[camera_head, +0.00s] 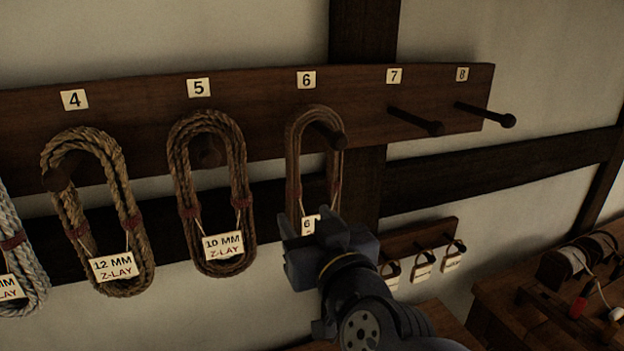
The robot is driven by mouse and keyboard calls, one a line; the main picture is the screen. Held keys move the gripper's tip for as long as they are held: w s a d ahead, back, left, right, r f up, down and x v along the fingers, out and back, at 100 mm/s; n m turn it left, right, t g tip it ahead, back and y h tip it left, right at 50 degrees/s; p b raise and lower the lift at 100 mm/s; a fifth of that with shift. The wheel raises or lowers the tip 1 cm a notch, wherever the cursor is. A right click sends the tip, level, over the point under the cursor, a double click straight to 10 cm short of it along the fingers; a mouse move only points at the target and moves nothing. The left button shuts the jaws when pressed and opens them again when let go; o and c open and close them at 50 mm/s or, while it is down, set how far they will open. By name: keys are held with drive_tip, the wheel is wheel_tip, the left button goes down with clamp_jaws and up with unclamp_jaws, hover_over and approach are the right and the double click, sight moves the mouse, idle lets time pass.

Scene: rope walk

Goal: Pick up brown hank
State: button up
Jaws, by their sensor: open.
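A thin brown hank (292,160) hangs on the peg under number 6, with reddish bindings on its sides. Its tag (309,224) shows a "6"; the rest of the tag and the hank's lower end are hidden behind my gripper. My gripper (325,235) is open, in front of this hank's lower part; I cannot tell whether it touches it. Two more brown hanks hang to the left: one under 5 (178,170), tagged "10 MM Z-LAY", and a thicker one under 4 (120,190), tagged "12 MM Z-LAY".
A pale grey hank (15,265) is cut off at the left edge. The dark peg board (250,90) runs along the wall; pegs 7 (415,121) and 8 (485,113) are bare. A small board with tags (422,264) hangs lower right. A bench (510,295) with tools stands at far right.

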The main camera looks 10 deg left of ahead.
sight(293, 198)
drive_tip(key=x, duration=0.2)
drive_tip(key=b+x, duration=0.1)
drive_tip(key=x, duration=0.2)
drive_tip(key=shift+w+a+r, duration=0.1)
drive_tip(key=shift+w+r, duration=0.1)
drive_tip(key=shift+w, duration=0.1)
drive_tip(key=shift+r+b+x, duration=0.15)
drive_tip(key=shift+b+x, duration=0.05)
drive_tip(key=shift+x, duration=1.2)
drive_tip(key=shift+r+b+x, duration=0.2)
drive_tip(key=shift+x, duration=1.2)
drive_tip(key=shift+c, duration=0.3)
clamp_jaws()
